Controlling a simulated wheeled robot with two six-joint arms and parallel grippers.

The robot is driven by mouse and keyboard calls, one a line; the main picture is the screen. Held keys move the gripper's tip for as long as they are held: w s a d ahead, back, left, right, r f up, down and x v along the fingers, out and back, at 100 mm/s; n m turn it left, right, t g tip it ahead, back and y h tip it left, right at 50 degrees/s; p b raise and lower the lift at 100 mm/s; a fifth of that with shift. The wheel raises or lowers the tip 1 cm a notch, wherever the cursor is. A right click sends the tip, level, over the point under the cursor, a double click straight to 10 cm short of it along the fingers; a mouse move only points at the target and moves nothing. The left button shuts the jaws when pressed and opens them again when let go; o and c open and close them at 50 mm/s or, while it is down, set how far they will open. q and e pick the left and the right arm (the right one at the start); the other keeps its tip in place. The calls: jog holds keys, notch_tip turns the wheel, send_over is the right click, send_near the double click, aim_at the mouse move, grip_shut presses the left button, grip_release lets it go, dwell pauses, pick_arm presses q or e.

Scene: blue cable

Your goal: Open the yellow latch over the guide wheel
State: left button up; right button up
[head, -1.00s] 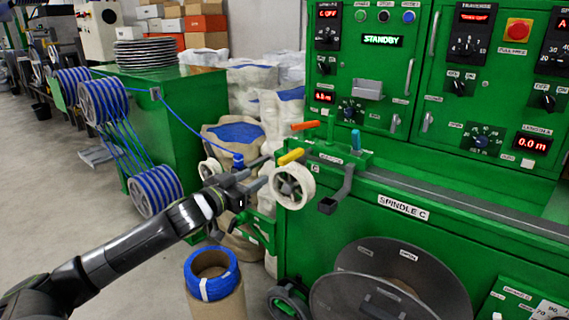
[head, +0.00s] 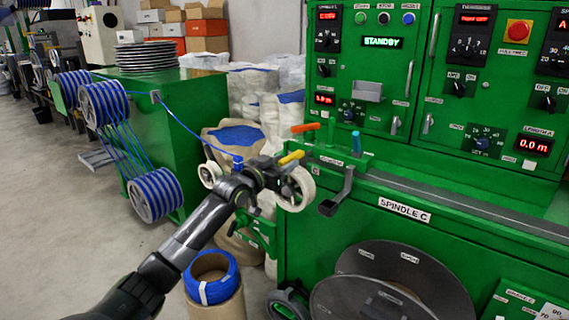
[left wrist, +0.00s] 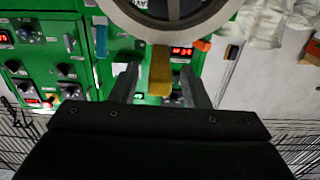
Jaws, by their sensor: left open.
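The yellow latch (head: 291,157) is a short bar lying over the top of the cream guide wheel (head: 299,189) on the green machine. My left gripper (head: 280,170) is open just left of the wheel, partly covering it. In the left wrist view, the yellow latch (left wrist: 160,70) sits between the two open fingers of the left gripper (left wrist: 160,88), with a gap on each side. The guide wheel (left wrist: 170,22) fills the top of that view. Whether a finger touches the latch cannot be told. My right gripper is in neither view.
An orange handle (head: 305,127) and a blue handle (head: 356,141) stand near the latch. A dark crank arm (head: 338,190) juts out right of the wheel. A blue cable (head: 195,133) runs in from the spools at left. A blue coil (head: 212,277) stands below the arm.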

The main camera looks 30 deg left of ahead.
pick_arm(q)
jog(key=shift+w, duration=0.4)
grip_shut()
